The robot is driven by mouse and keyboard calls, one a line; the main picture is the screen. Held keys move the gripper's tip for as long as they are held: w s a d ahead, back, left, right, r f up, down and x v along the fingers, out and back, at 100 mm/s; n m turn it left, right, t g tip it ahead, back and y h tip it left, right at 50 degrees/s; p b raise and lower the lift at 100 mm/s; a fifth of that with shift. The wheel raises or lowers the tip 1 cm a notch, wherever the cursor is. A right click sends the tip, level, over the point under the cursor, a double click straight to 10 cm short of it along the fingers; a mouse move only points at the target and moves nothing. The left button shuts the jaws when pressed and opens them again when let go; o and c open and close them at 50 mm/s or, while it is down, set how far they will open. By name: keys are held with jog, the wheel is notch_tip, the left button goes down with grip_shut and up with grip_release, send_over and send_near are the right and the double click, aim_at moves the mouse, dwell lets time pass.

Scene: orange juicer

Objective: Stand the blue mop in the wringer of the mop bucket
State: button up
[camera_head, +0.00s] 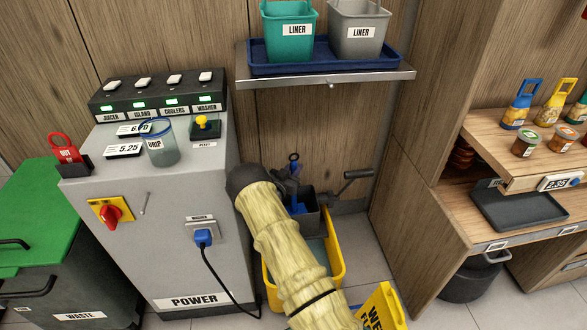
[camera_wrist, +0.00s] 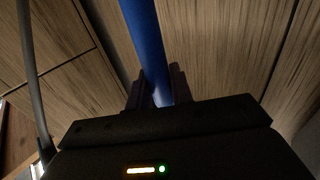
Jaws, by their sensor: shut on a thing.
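The blue mop (camera_head: 297,203) shows in the head view as a short blue length at the wringer, with a dark ring above it. In the wrist view its blue handle (camera_wrist: 143,30) runs up between the fingers of my gripper (camera_wrist: 159,72), which is shut on it. My gripper (camera_head: 287,180) is dark and partly hidden behind my arm in the head view. The yellow mop bucket (camera_head: 336,262) stands on the floor with a grey wringer (camera_head: 312,222) at its back. The mop's lower end is hidden, so I cannot tell how deep it sits.
The grey power cabinet (camera_head: 180,250) stands close left of the bucket, with a black cord (camera_head: 222,280) hanging from its blue plug. A shelf (camera_head: 330,78) with two liner buckets is above. A yellow floor sign (camera_head: 383,310) is in front, and a wooden counter (camera_head: 415,215) is at right.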

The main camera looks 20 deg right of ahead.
notch_tip(320, 180, down, 3)
jog(key=shift+r+b, duration=0.1)
jog(key=shift+b, duration=0.8)
jog(key=o, duration=0.9)
jog(key=shift+o, duration=0.6)
notch_tip(320, 180, up, 10)
jog(key=p, duration=0.3)
jog(key=shift+r, duration=0.1)
